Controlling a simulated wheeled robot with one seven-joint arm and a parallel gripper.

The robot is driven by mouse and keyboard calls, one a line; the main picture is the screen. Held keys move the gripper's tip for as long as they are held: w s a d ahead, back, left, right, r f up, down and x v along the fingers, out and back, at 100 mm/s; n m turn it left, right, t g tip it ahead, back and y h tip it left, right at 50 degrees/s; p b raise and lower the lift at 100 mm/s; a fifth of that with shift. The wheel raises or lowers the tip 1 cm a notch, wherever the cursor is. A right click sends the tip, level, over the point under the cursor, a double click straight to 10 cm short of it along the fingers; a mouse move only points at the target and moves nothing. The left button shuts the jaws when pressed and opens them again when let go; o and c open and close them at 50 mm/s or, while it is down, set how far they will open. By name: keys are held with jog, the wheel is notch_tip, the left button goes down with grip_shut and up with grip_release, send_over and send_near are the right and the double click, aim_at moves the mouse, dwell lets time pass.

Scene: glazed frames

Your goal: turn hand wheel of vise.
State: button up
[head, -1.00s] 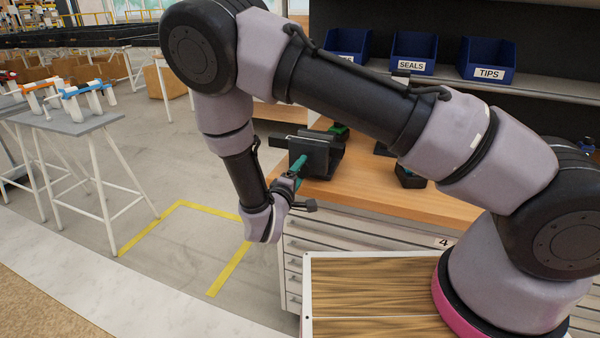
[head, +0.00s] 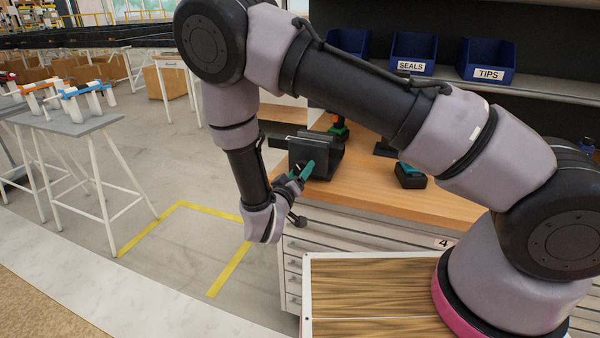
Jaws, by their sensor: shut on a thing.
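The dark grey vise (head: 325,158) stands at the near left edge of the wooden workbench (head: 385,190) in the head view. My gripper (head: 304,175), with teal fingers, is at the vise's near side, close against its front. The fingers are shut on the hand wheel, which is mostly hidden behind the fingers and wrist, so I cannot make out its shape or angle. A small dark knob-like part shows just below the gripper; I cannot tell whether it belongs to the wheel or to my wrist.
A teal and black tool (head: 410,177) lies on the bench right of the vise. A green and black tool (head: 339,128) stands behind it. Blue bins (head: 487,60) sit on the shelf. Drawers (head: 340,240) are below the bench top.

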jog(key=shift+s+a+f+m, duration=0.15)
jog(key=shift+s+m, duration=0.05)
jog(key=shift+m, duration=0.3)
jog(key=o, duration=1.3)
jog(key=shift+o, duration=0.3)
jog(key=v, duration=1)
jog(key=shift+s, duration=0.4)
jog(key=shift+a, duration=0.1)
